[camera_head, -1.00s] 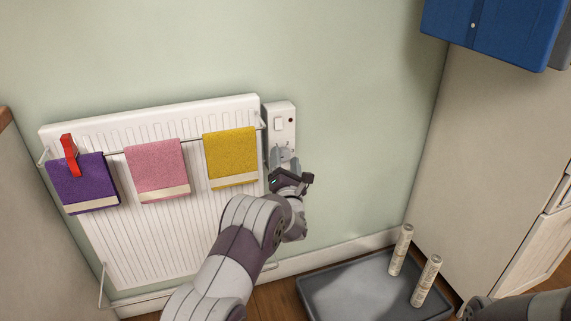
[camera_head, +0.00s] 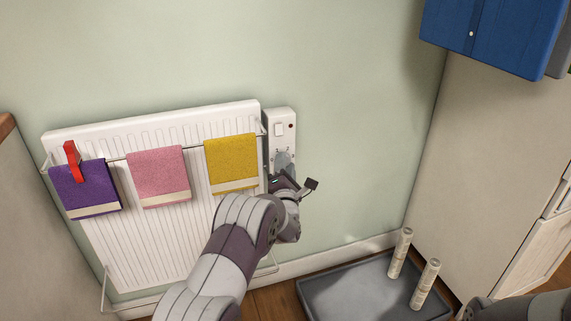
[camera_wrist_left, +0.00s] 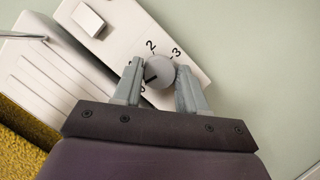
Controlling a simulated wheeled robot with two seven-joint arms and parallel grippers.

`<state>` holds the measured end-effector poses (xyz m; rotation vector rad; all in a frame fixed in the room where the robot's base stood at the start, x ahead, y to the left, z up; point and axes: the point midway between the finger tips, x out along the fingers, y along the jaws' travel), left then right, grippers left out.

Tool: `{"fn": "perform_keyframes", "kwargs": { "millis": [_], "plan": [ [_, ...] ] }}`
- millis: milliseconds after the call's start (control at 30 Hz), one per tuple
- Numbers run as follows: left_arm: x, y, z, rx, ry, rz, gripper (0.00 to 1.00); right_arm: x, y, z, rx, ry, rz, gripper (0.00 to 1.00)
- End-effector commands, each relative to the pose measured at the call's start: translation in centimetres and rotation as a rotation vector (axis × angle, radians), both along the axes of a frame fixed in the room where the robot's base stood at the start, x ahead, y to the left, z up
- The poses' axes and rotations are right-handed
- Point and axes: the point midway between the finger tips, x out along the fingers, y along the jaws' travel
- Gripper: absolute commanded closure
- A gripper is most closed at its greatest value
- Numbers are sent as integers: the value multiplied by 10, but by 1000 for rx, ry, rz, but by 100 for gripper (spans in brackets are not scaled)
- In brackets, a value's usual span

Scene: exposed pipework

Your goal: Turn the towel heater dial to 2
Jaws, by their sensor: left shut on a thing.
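The towel heater's control box (camera_head: 283,124) is a white panel on the wall at the heater's right edge. Its round grey dial (camera_wrist_left: 158,71) shows in the left wrist view, with a dark pointer mark toward the lower left, close to the 0. The printed 2 is above the dial and the 3 is at its upper right; the left finger covers part of the scale. My left gripper (camera_head: 284,160) is shut on the dial, one finger on each side, and it also shows in the left wrist view (camera_wrist_left: 160,84). My right gripper is out of view.
The white towel heater (camera_head: 150,240) carries purple (camera_head: 85,187), pink (camera_head: 158,175) and yellow (camera_head: 231,162) towels, with a red clip (camera_head: 72,160) on the purple one. A grey tray (camera_head: 345,290) with two rolls stands on the floor. Wall right of the box is clear.

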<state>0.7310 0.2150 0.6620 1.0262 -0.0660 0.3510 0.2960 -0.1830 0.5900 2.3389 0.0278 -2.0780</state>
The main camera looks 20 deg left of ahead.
Motion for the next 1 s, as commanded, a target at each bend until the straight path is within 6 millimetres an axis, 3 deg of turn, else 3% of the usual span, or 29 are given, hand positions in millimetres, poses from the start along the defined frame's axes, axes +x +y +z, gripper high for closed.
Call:
{"fn": "perform_keyframes", "kwargs": {
  "millis": [1000],
  "plan": [
    [-1, 0, 10, 796, 541, -2, 89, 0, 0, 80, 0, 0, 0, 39]
  ]
}}
